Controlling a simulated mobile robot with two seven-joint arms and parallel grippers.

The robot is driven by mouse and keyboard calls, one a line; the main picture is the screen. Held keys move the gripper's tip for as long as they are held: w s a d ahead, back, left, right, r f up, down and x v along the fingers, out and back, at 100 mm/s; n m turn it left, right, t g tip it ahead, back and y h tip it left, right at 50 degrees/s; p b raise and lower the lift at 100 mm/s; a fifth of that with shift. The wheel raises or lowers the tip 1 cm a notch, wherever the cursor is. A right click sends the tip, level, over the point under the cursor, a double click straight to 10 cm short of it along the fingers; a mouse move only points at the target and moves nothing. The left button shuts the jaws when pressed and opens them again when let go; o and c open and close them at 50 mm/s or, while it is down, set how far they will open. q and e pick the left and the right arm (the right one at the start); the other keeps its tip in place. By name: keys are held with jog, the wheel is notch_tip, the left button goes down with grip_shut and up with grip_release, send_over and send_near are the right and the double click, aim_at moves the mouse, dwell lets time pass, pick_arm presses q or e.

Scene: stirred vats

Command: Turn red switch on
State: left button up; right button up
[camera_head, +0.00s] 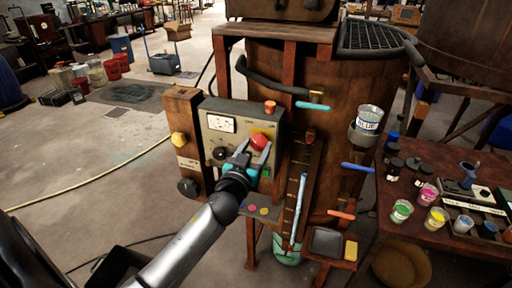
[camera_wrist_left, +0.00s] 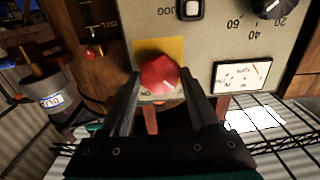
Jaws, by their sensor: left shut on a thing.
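The red switch (camera_head: 259,141) is a rounded red knob on a yellow plate, on the front of a grey control panel (camera_head: 213,112) fixed to the rusty vat. My left gripper (camera_head: 256,149) reaches it from below and is shut on it. In the left wrist view, which shows the panel upside down, the red switch (camera_wrist_left: 160,75) sits between the two fingertips. Its faceted face shows a small pale mark near the lower edge. My right gripper is out of view.
A yellow knob (camera_head: 179,139) is on the wooden post at left. A table (camera_head: 440,160) with paint pots stands right. A hose crosses the floor.

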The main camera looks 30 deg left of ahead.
pick_arm(q)
jog(key=m, duration=0.4)
jog(key=shift+m, duration=0.4)
jog(key=m+p, duration=0.1)
jog(key=m, duration=0.3)
jog(key=shift+m, duration=0.3)
jog(key=m, duration=0.4)
jog(key=shift+m, duration=0.3)
jog(key=shift+m+p, duration=0.3)
jog(key=shift+m, duration=1.6)
jog(key=shift+f, duration=0.1)
jog(key=o, duration=1.4)
jog(key=shift+s+d, duration=0.1)
jog(key=b+v, duration=0.2)
jog(key=v, duration=1.3)
jog(key=shift+b, duration=0.3)
